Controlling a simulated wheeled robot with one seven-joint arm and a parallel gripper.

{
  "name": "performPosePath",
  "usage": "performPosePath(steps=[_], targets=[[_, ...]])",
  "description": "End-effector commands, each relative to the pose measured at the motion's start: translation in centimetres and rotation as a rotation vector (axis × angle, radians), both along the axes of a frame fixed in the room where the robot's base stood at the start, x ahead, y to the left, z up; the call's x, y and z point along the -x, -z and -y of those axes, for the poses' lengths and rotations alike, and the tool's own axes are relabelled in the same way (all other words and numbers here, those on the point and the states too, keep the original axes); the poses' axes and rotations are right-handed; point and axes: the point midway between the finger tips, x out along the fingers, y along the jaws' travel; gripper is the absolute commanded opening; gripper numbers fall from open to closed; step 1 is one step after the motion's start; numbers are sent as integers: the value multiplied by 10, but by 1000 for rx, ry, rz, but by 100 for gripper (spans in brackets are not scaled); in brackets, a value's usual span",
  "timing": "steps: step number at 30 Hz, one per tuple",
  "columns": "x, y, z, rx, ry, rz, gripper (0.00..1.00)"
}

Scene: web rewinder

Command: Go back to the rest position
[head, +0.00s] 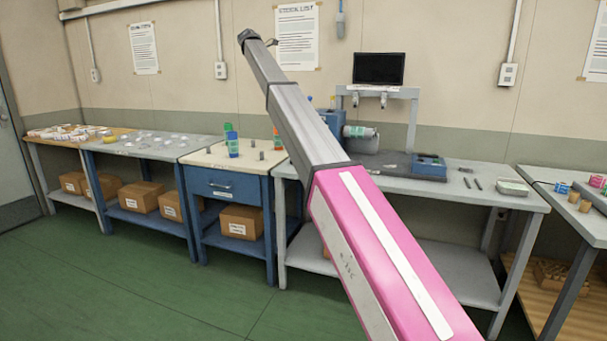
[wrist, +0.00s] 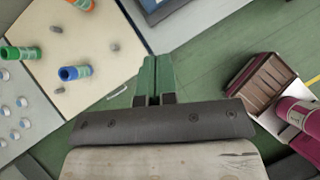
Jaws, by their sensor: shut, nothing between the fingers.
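My gripper (wrist: 153,68) shows in the wrist view with its green fingers shut together and nothing between them. It points over the green floor, beside the pale top of a work table, and touches nothing that I can see. In the head view my pink and grey arm reaches up from the lower right to the upper left, high in front of the benches. The fingers cannot be made out there.
A cream-topped table with a blue drawer (head: 222,190) holds bottles, including a green one (head: 232,145). A blue bottle (wrist: 73,73) also shows in the wrist view. The rewinder bench (head: 480,190) stands right of it, with a monitor (head: 379,68) behind. Green floor (head: 120,270) is clear in front.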

Motion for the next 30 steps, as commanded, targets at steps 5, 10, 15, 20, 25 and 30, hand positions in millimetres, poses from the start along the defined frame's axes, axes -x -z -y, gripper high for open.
performPosePath(steps=[5, 10, 15, 20, 25, 30], targets=[[4, 22, 9, -20, 27, 7, 0], [9, 49, 19, -49, 63, 18, 0], [17, 87, 35, -87, 116, 32, 0], [29, 136, 56, -141, 190, 50, 0], [56, 214, 91, -228, 321, 79, 0], [99, 310, 135, -339, 504, 115, 0]])
